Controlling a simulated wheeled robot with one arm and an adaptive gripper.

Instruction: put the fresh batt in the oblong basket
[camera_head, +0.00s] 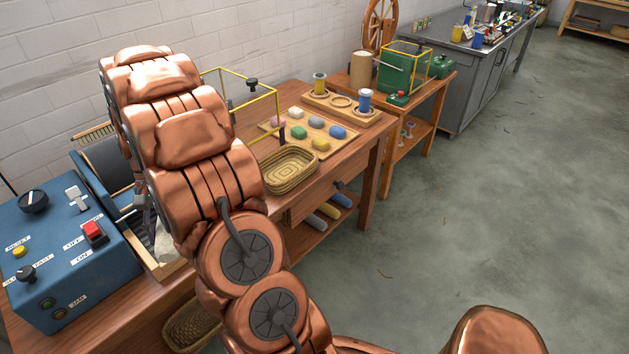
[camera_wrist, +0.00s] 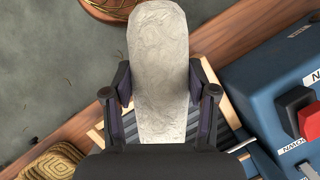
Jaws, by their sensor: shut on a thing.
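The fresh batt (camera_wrist: 158,60) is a long, pale, fuzzy strip. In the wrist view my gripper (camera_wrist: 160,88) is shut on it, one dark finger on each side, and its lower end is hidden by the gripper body. In the head view a bit of the pale batt (camera_head: 165,243) shows beside my arm, which hides most of the gripper. The oblong basket (camera_head: 289,168) is woven, tan and empty, and stands on the wooden table to the right of my arm. A woven basket, apparently the same one, shows at the lower left of the wrist view (camera_wrist: 52,163).
A blue machine (camera_head: 62,255) with a red switch stands at the left, close to the batt. A wood-framed slatted tray (camera_head: 165,268) lies below the gripper. Another basket (camera_head: 190,328) sits lower, beyond the table edge. A yellow-edged frame (camera_head: 277,112) and a colour board stand behind the oblong basket.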

